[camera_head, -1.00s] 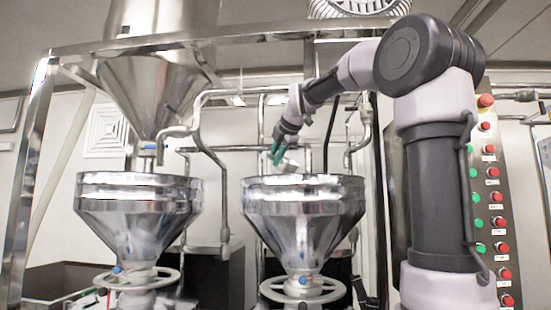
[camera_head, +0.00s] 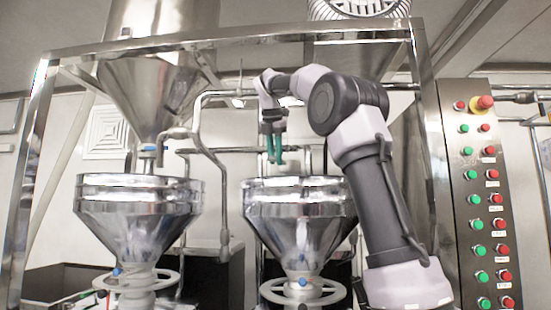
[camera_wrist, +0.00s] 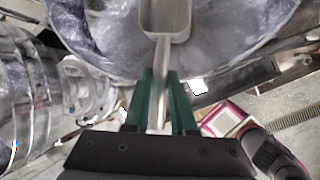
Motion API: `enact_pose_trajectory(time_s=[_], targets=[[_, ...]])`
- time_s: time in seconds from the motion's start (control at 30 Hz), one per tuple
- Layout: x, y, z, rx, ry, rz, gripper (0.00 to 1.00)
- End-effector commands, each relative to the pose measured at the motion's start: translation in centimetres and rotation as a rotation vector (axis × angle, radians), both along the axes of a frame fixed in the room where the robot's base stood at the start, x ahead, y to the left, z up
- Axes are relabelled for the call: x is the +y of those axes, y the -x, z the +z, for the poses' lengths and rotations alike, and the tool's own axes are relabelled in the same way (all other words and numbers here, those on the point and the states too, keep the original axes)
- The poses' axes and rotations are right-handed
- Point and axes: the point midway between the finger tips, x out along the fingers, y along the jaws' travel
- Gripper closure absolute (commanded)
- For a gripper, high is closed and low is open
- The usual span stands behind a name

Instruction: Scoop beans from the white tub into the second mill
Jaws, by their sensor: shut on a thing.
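Two steel mills with funnel hoppers stand side by side in the head view: a left mill (camera_head: 138,205) and a right mill (camera_head: 300,212). My gripper (camera_head: 273,160) points down above the right mill's hopper. In the wrist view its green fingers (camera_wrist: 162,105) are shut on the handle of a pale metal scoop (camera_wrist: 165,18). The scoop's bowl lies over a large shiny metal bowl or hopper (camera_wrist: 100,35); no beans are discernible in it. The scoop is not clear in the head view.
A steel frame bar (camera_head: 240,38) runs above the mills, and a large hopper (camera_head: 158,85) hangs over the left one. Pipes (camera_head: 197,130) run behind. A button panel (camera_head: 482,200) stands at the right. A pink-edged white box (camera_wrist: 225,120) lies low in the wrist view.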

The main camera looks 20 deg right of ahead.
Motion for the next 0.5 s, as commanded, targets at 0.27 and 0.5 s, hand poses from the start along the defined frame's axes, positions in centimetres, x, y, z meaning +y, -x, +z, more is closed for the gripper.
enact_pose_trajectory(time_s=[0.27, 0.5], targets=[[1.2, 0.9, 0.0, -0.001, -0.002, 0.003, 1.00], [3.5, 2.7, 0.0, -0.001, -0.003, 0.003, 1.00]])
